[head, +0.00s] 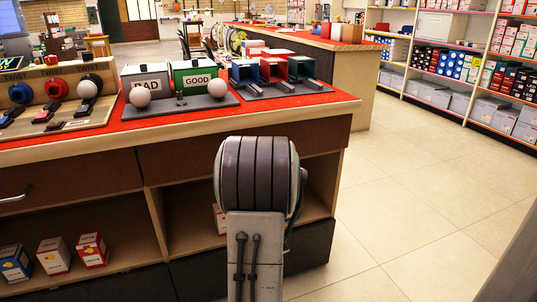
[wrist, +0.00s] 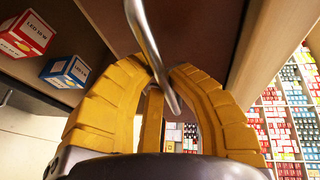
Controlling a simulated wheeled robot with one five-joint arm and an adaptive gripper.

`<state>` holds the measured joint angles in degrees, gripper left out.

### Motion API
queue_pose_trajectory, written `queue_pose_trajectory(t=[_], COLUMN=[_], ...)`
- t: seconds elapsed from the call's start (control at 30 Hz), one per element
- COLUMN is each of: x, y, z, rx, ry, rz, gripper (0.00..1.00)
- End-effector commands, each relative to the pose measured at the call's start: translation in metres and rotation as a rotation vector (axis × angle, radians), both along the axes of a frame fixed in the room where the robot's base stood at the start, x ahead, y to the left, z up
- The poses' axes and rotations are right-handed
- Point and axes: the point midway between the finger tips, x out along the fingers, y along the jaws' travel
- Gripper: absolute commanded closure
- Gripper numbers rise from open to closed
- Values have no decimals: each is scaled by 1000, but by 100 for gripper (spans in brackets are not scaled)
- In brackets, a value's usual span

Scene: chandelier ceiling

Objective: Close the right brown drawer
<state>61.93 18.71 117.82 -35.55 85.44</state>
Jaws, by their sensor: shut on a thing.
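The right brown drawer (head: 185,160) is in the counter front below the red top in the head view. My arm hides its middle and its handle there. It looks about level with the counter front, but I cannot tell whether a gap is left. In the wrist view, a dark brown drawer front (wrist: 212,35) fills the upper middle, with a curved metal handle (wrist: 146,32) crossing in front of it. My gripper (wrist: 163,78) has its yellow fingers on both sides of this handle and is shut on it. The gripper is hidden in the head view.
Another brown drawer (head: 75,178) with a metal handle is at left. Small bulb boxes (head: 53,255) stand on the open shelf below. Displays (head: 180,84) stand on the counter top (head: 330,98). Pale floor (head: 410,205) is clear at right, before the stocked shelves (head: 450,62).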

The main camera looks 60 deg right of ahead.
Motion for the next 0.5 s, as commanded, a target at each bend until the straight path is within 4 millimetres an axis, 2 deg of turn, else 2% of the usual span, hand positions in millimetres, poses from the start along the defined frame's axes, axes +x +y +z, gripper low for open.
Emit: queue_pose_trajectory(t=[0.07, 0.1, 0.4, 0.5], x=[0, 0, 0, 0], y=[-2, -2, -1, -1], z=[3, 3, 2, 2], rx=[-9, -10, -7, -5], ry=[-3, -4, -2, -3], rz=[-2, -2, 0, 0], gripper=[100, 84, 57, 57])
